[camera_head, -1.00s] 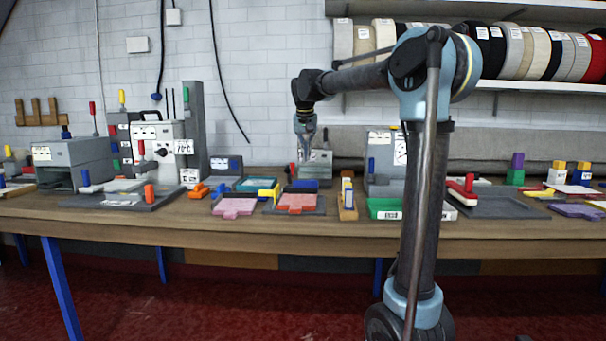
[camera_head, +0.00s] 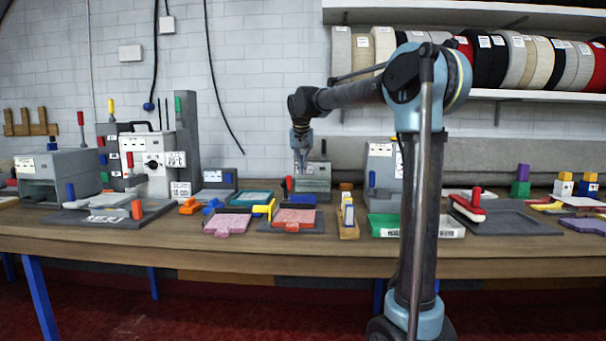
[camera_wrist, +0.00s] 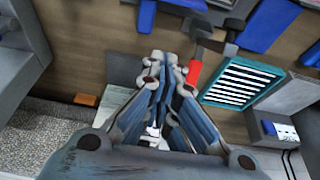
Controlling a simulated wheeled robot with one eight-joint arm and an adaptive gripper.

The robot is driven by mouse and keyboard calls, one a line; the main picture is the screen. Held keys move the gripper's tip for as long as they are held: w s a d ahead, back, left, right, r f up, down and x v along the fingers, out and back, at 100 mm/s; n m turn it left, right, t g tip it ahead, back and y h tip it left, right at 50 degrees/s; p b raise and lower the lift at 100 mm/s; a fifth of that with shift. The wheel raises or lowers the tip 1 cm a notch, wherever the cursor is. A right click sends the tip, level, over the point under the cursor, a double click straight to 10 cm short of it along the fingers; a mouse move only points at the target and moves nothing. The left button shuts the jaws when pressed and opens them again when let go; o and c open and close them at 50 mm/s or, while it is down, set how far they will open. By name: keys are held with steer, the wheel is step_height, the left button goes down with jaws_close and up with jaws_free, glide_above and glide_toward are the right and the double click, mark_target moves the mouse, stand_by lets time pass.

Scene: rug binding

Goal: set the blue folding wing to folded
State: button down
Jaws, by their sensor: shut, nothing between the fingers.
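A low fixture in the head view has a grey base (camera_head: 316,227), a pink pad (camera_head: 295,216), a yellow flap (camera_head: 265,209) and an orange-red part in front. A blue piece (camera_head: 304,187), apparently the blue folding wing, stands at its back edge; its exact angle is hard to tell. My gripper (camera_head: 302,170) points down behind and above it, shut and empty. Blue parts (camera_wrist: 184,4) show at the top edge there, partly cut off.
A red-handled lever (camera_wrist: 194,72) and a teal-framed tray (camera_wrist: 243,82) lie close beside the fingers. A grey box (camera_head: 313,178) stands behind the gripper. A wooden holder (camera_head: 348,230) and a green tray (camera_head: 383,226) stand right of the fixture.

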mark_target(304, 199)
step_height(304, 199, down, 8)
steer(key=shift+w+r, duration=0.15)
steer(key=shift+r, duration=0.1)
steer(key=shift+s, duration=0.9)
steer(key=shift+s+t, duration=0.2)
steer(key=shift+t, duration=0.2)
